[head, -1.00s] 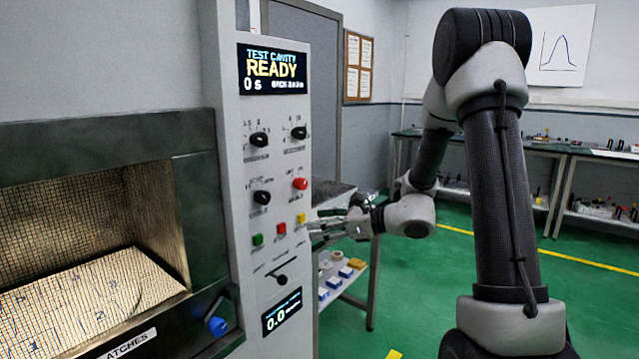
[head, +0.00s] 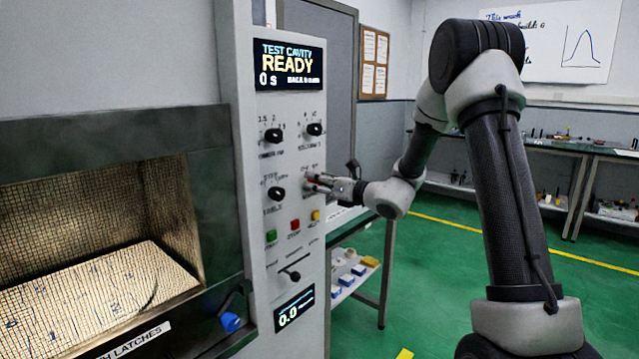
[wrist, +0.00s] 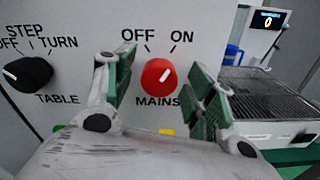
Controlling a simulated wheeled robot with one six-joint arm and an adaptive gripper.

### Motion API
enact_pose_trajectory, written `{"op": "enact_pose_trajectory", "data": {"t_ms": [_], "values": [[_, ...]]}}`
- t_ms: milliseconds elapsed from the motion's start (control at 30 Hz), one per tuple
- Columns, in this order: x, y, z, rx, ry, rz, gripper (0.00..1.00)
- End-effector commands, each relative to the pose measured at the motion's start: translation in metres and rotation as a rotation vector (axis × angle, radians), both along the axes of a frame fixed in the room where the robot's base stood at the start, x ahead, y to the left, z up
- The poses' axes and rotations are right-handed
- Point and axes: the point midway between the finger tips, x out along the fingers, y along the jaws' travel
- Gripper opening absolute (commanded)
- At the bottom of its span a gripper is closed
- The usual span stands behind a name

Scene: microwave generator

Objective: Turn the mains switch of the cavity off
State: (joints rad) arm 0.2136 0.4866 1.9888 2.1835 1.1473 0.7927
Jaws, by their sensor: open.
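The red round mains knob (wrist: 159,77) is on the white panel in the wrist view, under the OFF and ON marks. Its white pointer line leans up and right, towards ON. My gripper (wrist: 164,88) is open, with one green-padded finger on each side of the knob. I cannot tell whether either finger touches it. In the head view my gripper (head: 312,184) is at the panel's right part and largely hides the knob. The test cavity's display (head: 288,64) reads READY and 0 s.
The black table knob (wrist: 28,74) is left of my gripper. Green (head: 271,236), red (head: 295,225) and yellow (head: 315,215) buttons sit below. The open cavity (head: 95,240) is at the left. A side table with a grille (wrist: 255,95) stands right of the panel.

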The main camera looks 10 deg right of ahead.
Motion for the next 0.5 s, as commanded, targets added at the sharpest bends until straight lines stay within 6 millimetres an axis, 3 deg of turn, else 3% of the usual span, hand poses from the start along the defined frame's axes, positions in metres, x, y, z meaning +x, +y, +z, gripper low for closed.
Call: {"op": "enact_pose_trajectory", "data": {"t_ms": [167, 400, 500], "values": [[-0.0001, -0.0002, -0.0001, 0.0, 0.0, 0.0, 0.53], [-0.0004, -0.0003, -0.0003, -0.001, 0.0, 0.0, 0.09], [-0.0004, -0.0003, -0.0003, -0.001, 0.0, 0.0, 0.08]]}}
